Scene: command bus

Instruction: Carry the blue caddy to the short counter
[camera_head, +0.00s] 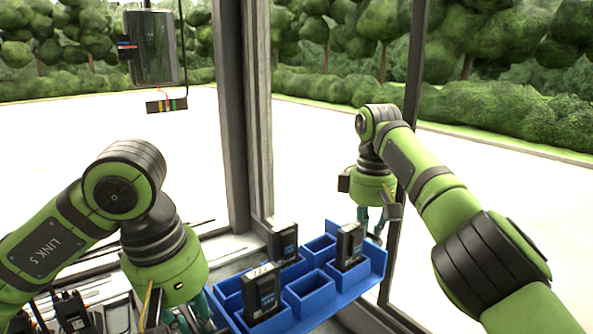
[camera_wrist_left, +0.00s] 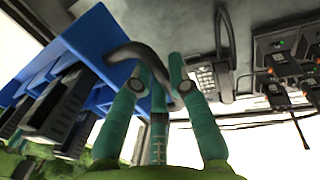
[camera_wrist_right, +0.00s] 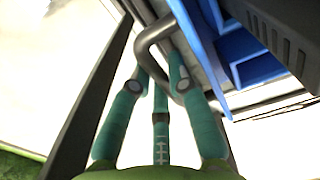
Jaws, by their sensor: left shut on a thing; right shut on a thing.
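The blue caddy (camera_head: 368,274) is at the lower middle of the head view, beside the window posts. It has several compartments; black battery-like packs (camera_head: 261,291) stand in some and others are empty. My left gripper (camera_head: 190,318) is at the caddy's left end, shut on a dark curved handle (camera_wrist_left: 122,51) in the left wrist view. My right gripper (camera_head: 373,222) is at the far right end, shut on another dark handle (camera_wrist_right: 149,40) in the right wrist view. The caddy's underside and the short counter cannot be made out clearly.
Handheld radios (camera_head: 70,312) stand at the lower left; they also show in the left wrist view (camera_wrist_left: 275,55) near a desk phone (camera_wrist_left: 207,75). A thick window post (camera_head: 236,120) rises behind the caddy. A dark screen (camera_head: 151,48) hangs at the upper left.

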